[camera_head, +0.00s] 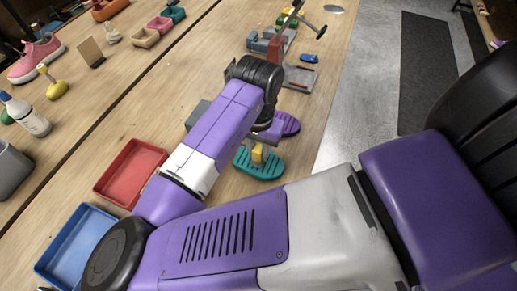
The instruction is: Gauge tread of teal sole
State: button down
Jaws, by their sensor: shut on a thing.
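A teal sole (270,169) with slotted tread lies on the wooden table, just past my forearm. A yellow block-like thing (259,154), which may be the tread gauge, stands upright over the middle of the sole. My gripper (261,145) points down from the wrist and is shut on this yellow thing. The forearm and wrist hide part of the fingers. Whether the yellow thing's lower end touches the tread is too small to tell. A purple sole (290,122) lies just behind the teal one, partly hidden by my wrist.
A red tray (129,172) and a blue tray (73,243) stand left of my arm. A grey block (197,113) sits behind the forearm. Clamps and tools (300,78) stand farther back. A pink sneaker (36,57) and a bottle (27,116) are at far left.

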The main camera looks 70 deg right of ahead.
jog(key=shift+f, duration=0.6)
dwell(1.3)
notch_tip(320, 180, up, 7)
jog(key=p, duration=0.6)
jog(key=shift+r, duration=0.15)
jog(key=shift+s, duration=0.1)
dwell(1.4)
